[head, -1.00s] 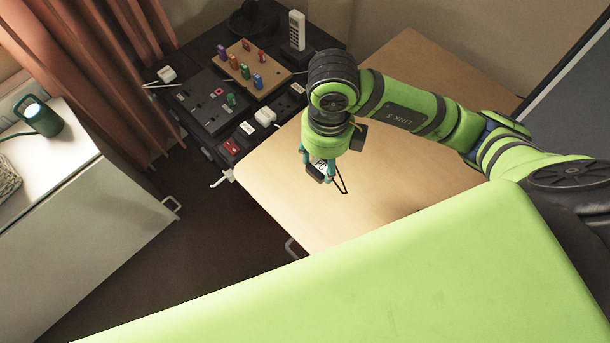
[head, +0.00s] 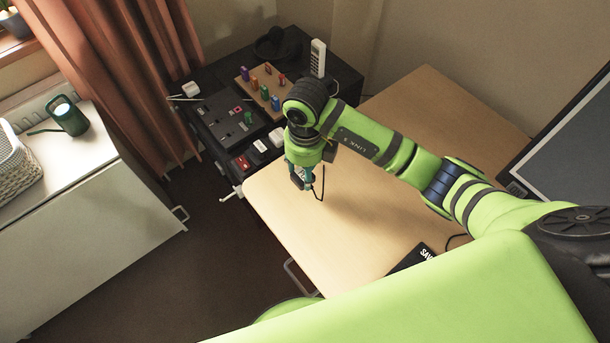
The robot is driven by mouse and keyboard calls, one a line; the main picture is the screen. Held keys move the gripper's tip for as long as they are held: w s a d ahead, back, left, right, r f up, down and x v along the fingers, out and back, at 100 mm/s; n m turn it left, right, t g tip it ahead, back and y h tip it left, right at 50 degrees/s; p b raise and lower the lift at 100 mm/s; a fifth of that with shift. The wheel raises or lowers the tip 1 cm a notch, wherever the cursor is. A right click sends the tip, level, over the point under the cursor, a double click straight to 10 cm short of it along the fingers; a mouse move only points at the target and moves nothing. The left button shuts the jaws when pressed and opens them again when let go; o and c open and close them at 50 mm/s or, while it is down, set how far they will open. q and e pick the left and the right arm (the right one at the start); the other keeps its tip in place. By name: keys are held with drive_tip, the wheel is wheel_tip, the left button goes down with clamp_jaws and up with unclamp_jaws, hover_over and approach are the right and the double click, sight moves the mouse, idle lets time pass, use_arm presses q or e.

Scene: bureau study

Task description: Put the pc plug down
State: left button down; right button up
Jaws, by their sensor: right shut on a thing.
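My right gripper (head: 301,180) is shut on the pc plug (head: 298,182) and holds it over the left part of the wooden desk (head: 370,225). The plug is small and mostly hidden by the fingers. A thin black cord (head: 322,188) hangs down beside it. I cannot tell whether the plug touches the desk. My left gripper is not in view.
A black cabinet behind the desk's left end bears a socket board (head: 222,118), a wooden peg board (head: 262,88), a white phone (head: 318,58) and white plugs (head: 278,136). A monitor (head: 570,140) stands at right. The desk's middle is bare.

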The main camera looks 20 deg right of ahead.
wheel_tip(320, 180, down, 4)
drive_tip(key=shift+r+p, duration=0.1)
drive_tip(key=shift+p, duration=0.35)
drive_tip(key=shift+f, duration=0.25)
drive_tip(key=shift+f, duration=0.15)
drive_tip(key=o, duration=1.3)
